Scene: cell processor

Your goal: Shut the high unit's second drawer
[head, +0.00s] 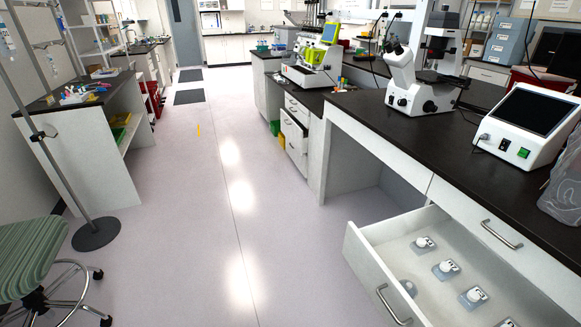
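An open white drawer (372,268) sticks out at the lower right, below a shut top drawer (465,215) in the white unit under the black counter. Its front panel has a metal handle (393,306). Several small clear bottles with white caps, such as one (446,268), stand inside it. The drawer's near part is cut off by the bottom edge of the view. Neither of my grippers is in view.
A microscope (415,85) and a white device with a dark screen (530,125) stand on the counter. A green stool (35,258) and a pole on a round base (96,235) stand at the left. The floor (230,230) between is clear. Farther off, another unit has drawers (294,130).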

